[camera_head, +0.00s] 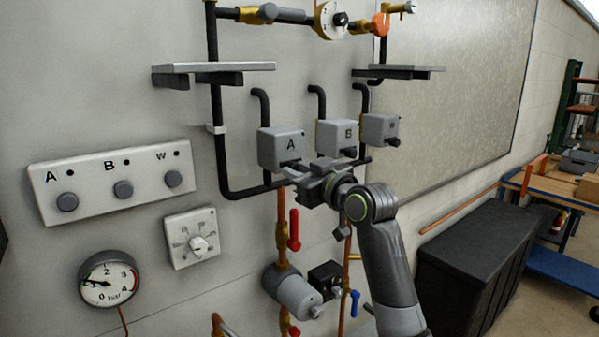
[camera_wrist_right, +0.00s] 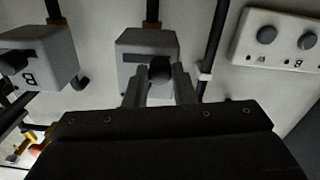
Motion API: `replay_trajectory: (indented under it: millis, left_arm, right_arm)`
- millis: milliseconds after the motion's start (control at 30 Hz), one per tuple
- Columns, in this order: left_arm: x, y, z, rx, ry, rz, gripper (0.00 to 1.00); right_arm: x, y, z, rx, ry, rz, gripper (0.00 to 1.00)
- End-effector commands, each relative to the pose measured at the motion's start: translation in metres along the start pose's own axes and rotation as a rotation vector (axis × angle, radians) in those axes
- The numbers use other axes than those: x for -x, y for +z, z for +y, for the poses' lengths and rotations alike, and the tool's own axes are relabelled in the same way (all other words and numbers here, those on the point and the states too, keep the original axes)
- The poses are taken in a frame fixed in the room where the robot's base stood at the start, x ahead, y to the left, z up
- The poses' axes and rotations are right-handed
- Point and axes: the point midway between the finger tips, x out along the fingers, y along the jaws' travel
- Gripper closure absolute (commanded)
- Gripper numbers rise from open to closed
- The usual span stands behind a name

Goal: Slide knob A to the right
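Box A (camera_head: 283,148) is a grey box on the wall, marked A, with pipes above and below. In the right wrist view, which is upside down, box A (camera_wrist_right: 148,42) shows a dark round knob (camera_wrist_right: 160,70) at the right end of a dark slot. That end is the left one in the head view. My right gripper (camera_head: 292,170) is at the lower front of box A. In the wrist view its two fingers (camera_wrist_right: 160,84) stand apart, one on each side of the knob. I cannot tell whether they touch it. My left gripper is not in view.
Box B (camera_head: 336,138) and box W (camera_head: 380,130) sit close by to the right. A panel with three round knobs (camera_head: 112,184) is on the left. A shelf (camera_head: 212,68) is above. Red (camera_head: 294,230) and blue (camera_head: 354,303) valve levers are below.

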Motion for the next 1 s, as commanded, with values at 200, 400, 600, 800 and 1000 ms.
replay_trajectory:
  millis: [200,400,600,800,1000]
  left_arm:
    - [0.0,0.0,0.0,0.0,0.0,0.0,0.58]
    - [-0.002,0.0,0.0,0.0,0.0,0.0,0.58]
    - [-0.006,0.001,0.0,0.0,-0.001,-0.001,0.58]
    - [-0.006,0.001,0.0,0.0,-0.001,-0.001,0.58]
    - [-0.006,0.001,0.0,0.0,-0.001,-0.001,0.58]
  right_arm:
    - [0.0,0.0,0.0,0.0,0.0,0.0,1.0]
    - [-0.001,0.003,0.01,0.001,0.001,-0.003,1.0]
    - [-0.001,0.006,0.036,0.003,0.002,-0.002,1.0]
    - [-0.001,0.006,0.041,0.001,0.002,0.001,1.0]
    - [0.0,0.005,0.041,0.002,0.003,0.002,0.71]
